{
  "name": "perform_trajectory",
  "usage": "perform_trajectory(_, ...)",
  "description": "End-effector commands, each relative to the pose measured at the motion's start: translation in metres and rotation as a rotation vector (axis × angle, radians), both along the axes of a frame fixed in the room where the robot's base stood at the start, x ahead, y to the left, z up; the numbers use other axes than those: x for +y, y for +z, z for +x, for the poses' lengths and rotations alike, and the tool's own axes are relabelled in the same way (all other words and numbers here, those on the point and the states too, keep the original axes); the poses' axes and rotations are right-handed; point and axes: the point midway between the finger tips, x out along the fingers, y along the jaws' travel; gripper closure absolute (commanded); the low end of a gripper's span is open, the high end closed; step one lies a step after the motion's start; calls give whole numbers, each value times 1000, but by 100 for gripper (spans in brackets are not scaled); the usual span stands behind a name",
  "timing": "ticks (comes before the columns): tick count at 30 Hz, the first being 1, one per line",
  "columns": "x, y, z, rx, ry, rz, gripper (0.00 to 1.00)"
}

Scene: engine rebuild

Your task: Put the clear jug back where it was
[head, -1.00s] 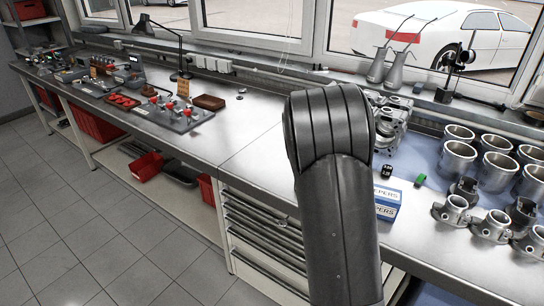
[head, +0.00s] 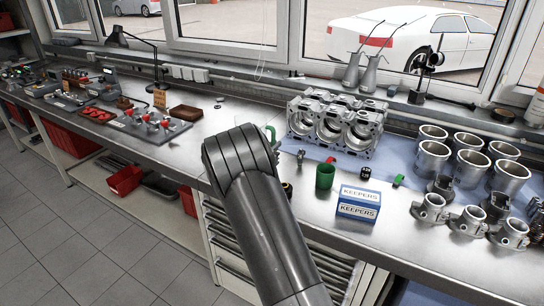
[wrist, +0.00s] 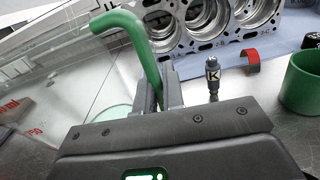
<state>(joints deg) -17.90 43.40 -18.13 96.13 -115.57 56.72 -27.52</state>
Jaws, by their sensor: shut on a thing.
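The clear jug has a green handle, which shows in the wrist view (wrist: 130,30). Its see-through wall with red markings (wrist: 36,132) fills the left of that view. My gripper (wrist: 160,88) is shut on the green handle. In the head view, a bit of the green handle (head: 270,132) shows just past my arm, left of the engine block. The rest of the jug and my gripper are hidden behind my arm there. I cannot tell whether the jug touches the bench.
The engine block (head: 335,122) stands behind on a blue mat. Several metal cylinders and pistons fill the right bench. Bare bench (head: 232,115) lies left.

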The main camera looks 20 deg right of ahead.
Motion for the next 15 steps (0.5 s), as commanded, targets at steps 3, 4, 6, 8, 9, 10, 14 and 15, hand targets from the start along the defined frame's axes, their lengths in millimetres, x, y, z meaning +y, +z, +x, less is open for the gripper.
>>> perform_trajectory(3, 4, -3, 4, -2, 0, -1, 100)
perform_trajectory(4, 4, -5, 4, -1, 0, 0, 100)
perform_trajectory(6, 4, -11, 4, 1, -1, -1, 100)
perform_trajectory(8, 4, -19, 4, 1, -1, -1, 100)
perform_trajectory(9, 4, -24, 3, 1, -2, -1, 100)
perform_trajectory(10, 4, -29, 3, 1, -2, -1, 100)
perform_trajectory(14, 4, -43, 4, -1, 0, 1, 100)
perform_trajectory(15, 5, -43, 4, -2, 0, 1, 100)
